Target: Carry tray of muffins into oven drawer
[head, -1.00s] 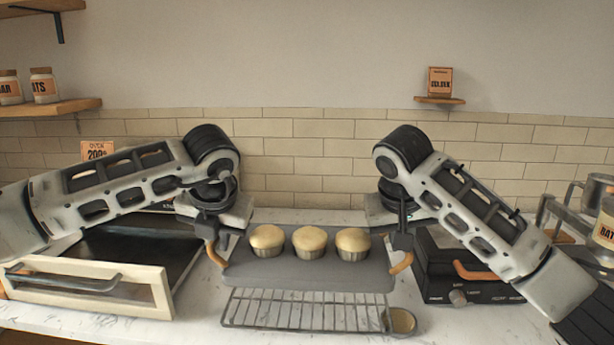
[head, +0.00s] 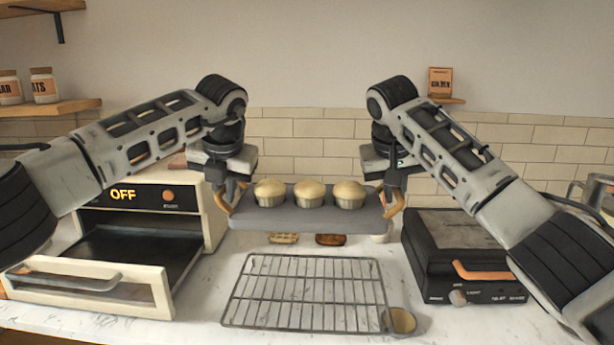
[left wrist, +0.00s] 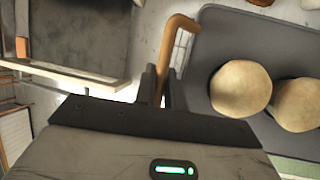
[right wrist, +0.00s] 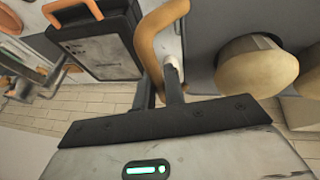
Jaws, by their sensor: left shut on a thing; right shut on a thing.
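A grey tray (head: 300,221) with three muffins (head: 308,192) is held level in the air above the counter, beyond the wire rack. My left gripper (head: 222,205) is shut on the tray's left orange handle (left wrist: 176,50). My right gripper (head: 393,203) is shut on its right orange handle (right wrist: 152,45). The muffins stand upright in a row. The cream oven (head: 213,215) stands to the left of the tray, its display reading OFF. Its drawer (head: 120,243) is pulled out toward the front, and the dark inside looks empty.
A wire rack (head: 305,300) lies on the counter in front of the tray, with a small round item (head: 401,321) at its right corner. A black appliance with an orange handle (head: 465,262) stands at the right. Small flat items (head: 331,239) lie behind the rack.

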